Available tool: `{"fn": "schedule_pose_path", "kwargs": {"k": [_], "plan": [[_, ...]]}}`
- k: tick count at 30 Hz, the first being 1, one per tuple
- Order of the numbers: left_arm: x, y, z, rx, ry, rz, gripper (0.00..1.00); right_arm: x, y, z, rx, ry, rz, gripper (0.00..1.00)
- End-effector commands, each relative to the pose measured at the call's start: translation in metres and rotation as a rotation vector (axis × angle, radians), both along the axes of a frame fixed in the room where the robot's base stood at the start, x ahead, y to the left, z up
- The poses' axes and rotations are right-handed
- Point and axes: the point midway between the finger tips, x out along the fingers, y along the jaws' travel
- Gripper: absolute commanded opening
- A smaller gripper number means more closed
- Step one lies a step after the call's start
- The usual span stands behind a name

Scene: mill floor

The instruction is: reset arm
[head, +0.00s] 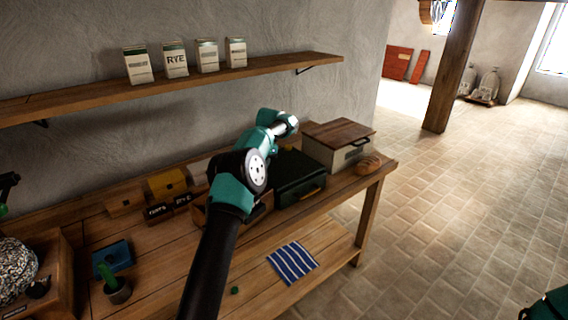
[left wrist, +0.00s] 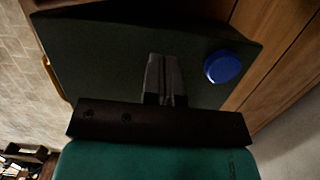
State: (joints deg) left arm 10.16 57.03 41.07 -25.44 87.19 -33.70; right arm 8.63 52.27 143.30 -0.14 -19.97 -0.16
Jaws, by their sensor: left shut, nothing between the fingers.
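My left arm (head: 235,195) rises from the bottom of the head view and bends over the back of the workbench; its gripper is hidden there behind the arm's own links. In the left wrist view the left gripper (left wrist: 164,58) is shut and empty, its fingers over a dark green box (left wrist: 105,70). I cannot tell how far above it they are. The box also shows in the head view (head: 300,185). A round blue thing (left wrist: 222,66) is right of the fingers.
A bread box (head: 318,150) with a wooden lid and a loaf (head: 368,163) are at the bench's right end. A wall shelf (head: 200,92) carries several packets.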

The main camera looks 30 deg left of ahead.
Motion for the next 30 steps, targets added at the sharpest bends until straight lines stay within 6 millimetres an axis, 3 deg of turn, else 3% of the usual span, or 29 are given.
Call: {"fn": "schedule_pose_path", "kwargs": {"k": [5, 20, 25, 30], "plan": [[-0.001, 0.009, -0.001, 0.000, 0.000, 0.016, 0.00, 0.000, 0.000, 0.000, 0.000, 0.000, 0.001, 0.43], [0.000, 0.006, 0.000, -0.004, -0.005, 0.015, 0.00, 0.000, 0.000, 0.000, 0.000, 0.000, 0.000, 0.43], [0.012, -0.024, 0.000, -0.053, -0.068, 0.012, 0.00, 0.000, 0.000, 0.000, 0.000, 0.000, 0.000, 0.43], [0.035, -0.094, 0.001, -0.168, -0.200, 0.024, 0.00, 0.000, 0.000, 0.000, 0.000, 0.000, 0.000, 0.43]]}}
